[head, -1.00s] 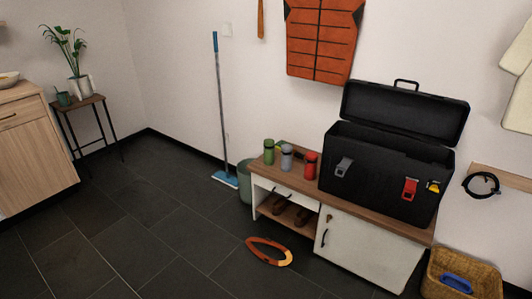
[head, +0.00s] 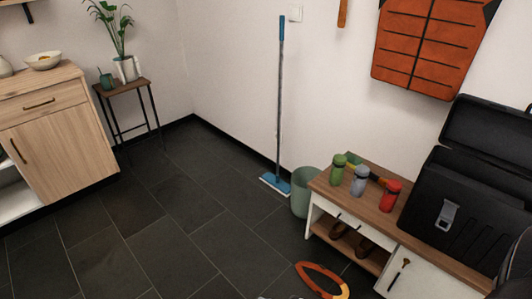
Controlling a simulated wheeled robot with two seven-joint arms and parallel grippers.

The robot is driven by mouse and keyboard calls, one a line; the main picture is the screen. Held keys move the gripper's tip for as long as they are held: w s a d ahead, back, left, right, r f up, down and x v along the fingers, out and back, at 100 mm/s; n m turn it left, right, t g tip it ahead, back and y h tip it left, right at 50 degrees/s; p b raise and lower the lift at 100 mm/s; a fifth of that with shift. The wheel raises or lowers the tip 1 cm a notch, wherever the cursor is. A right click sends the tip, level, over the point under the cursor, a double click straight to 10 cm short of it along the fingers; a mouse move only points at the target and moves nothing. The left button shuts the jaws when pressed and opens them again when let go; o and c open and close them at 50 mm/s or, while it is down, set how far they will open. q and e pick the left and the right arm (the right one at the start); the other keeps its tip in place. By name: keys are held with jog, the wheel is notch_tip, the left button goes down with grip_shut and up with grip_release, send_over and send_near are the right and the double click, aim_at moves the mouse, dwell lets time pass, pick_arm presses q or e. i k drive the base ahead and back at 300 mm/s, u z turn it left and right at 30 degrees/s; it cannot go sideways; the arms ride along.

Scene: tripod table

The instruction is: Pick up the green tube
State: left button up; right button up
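The green tube (head: 338,167) is a short upright cylinder with a dark band near its top. It stands on the wooden top of the low white bench (head: 331,190), near its left end. A grey-blue tube (head: 360,180) and a red tube (head: 389,196) stand to its right. Neither of my grippers can be made out in the head view. A dark shape at the lower right edge and a small pale shape at the bottom edge are too cut off to tell.
A black toolbox (head: 477,205) with its lid up stands right of the tubes. A green bin (head: 304,193) and a blue mop (head: 276,183) stand left of the bench. An orange ring-shaped thing (head: 321,279) lies on the floor in front. The dark tiled floor (head: 185,225) at left is clear.

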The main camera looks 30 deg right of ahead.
aim_at(339, 161)
jog(key=u, duration=0.1)
jog(key=i, duration=1.4)
jog(key=z, duration=1.3)
jog(key=i, duration=0.85)
jog(key=z, duration=0.85)
jog(key=i, duration=0.5)
